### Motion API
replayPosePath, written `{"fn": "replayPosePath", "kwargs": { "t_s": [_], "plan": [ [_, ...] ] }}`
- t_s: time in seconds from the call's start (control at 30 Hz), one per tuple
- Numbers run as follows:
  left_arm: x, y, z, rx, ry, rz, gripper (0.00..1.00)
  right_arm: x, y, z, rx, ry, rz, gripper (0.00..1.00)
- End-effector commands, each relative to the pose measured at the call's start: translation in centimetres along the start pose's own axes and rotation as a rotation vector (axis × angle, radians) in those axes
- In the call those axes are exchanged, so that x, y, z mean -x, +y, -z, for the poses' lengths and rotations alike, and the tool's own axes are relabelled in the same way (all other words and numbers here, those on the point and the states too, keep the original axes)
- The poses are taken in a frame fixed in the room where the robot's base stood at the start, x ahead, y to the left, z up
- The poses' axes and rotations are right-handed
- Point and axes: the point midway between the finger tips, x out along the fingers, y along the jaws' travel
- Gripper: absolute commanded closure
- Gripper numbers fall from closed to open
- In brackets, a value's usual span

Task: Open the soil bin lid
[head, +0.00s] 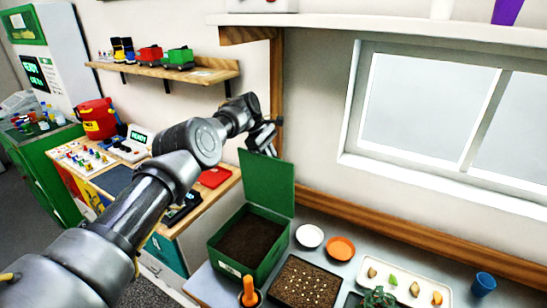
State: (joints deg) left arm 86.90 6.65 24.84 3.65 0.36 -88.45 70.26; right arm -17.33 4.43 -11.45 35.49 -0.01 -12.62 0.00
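The green soil bin (229,262) stands on the grey bench with dark brown soil visible inside. Its green lid (268,186) is raised, standing roughly upright at the back of the bin. My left arm reaches in from the left across the view. My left gripper (263,139) is at the top edge of the raised lid, near the wall. Its fingers are small and dark here, so I cannot tell whether they touch the lid or are open or shut. My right gripper is not in view.
Beside the bin are a white dish (310,236), an orange dish (340,248), a seed tray (305,284) and an orange-handled tool (249,292). A white tray (402,283) and blue cup (484,284) stand to the right. A wooden shelf (205,77) hangs at upper left.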

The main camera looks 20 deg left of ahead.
Motion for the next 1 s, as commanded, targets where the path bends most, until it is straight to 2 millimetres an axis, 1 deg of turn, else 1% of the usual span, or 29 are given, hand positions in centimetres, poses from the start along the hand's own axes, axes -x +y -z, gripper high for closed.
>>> {"fn": "replayPosePath", "kwargs": {
  "t_s": [0.07, 0.1, 0.13, 0.4, 0.47, 0.57, 0.67, 0.7, 0.77, 0.83, 0.93, 0.97, 1.0],
  "plan": [
    [0.2, 0.0, 0.3, 0.004, 0.002, -0.003, 1.0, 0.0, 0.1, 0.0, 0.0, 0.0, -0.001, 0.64],
    [0.2, 0.0, 0.3, 0.005, 0.002, -0.003, 0.84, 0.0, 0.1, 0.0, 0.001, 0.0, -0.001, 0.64],
    [0.2, 0.0, 0.3, 0.005, 0.002, -0.003, 0.81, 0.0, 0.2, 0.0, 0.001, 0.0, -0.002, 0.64],
    [-0.1, 0.1, -0.1, -0.002, -0.001, 0.002, 0.81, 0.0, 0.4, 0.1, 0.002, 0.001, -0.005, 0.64],
    [0.2, 0.1, -0.1, -0.002, 0.0, 0.002, 0.81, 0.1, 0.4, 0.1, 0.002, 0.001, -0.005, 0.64],
    [1.4, 0.2, -0.1, -0.002, 0.0, 0.0, 0.81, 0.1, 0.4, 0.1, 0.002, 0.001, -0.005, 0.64],
    [3.3, 0.1, -0.1, -0.002, 0.0, -0.002, 0.81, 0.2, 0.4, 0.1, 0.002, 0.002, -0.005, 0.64],
    [3.6, 0.1, 0.1, -0.002, 0.001, -0.003, 0.81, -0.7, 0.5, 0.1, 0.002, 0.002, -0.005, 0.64],
    [4.9, 0.1, 0.2, -0.001, 0.001, -0.004, 0.81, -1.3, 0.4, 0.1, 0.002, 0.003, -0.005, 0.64],
    [6.8, 0.2, 0.1, 0.0, 0.001, -0.003, 0.81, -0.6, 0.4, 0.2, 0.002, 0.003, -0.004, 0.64],
    [8.8, 0.1, 0.0, 0.0, 0.0, -0.003, 0.81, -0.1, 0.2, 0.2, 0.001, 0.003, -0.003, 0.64],
    [9.5, 0.2, -0.1, 0.0, -0.001, -0.001, 0.81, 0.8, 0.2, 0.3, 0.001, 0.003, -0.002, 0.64],
    [10.0, 0.1, -0.1, 0.001, -0.001, 0.0, 0.81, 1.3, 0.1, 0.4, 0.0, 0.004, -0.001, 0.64]
  ]
}}
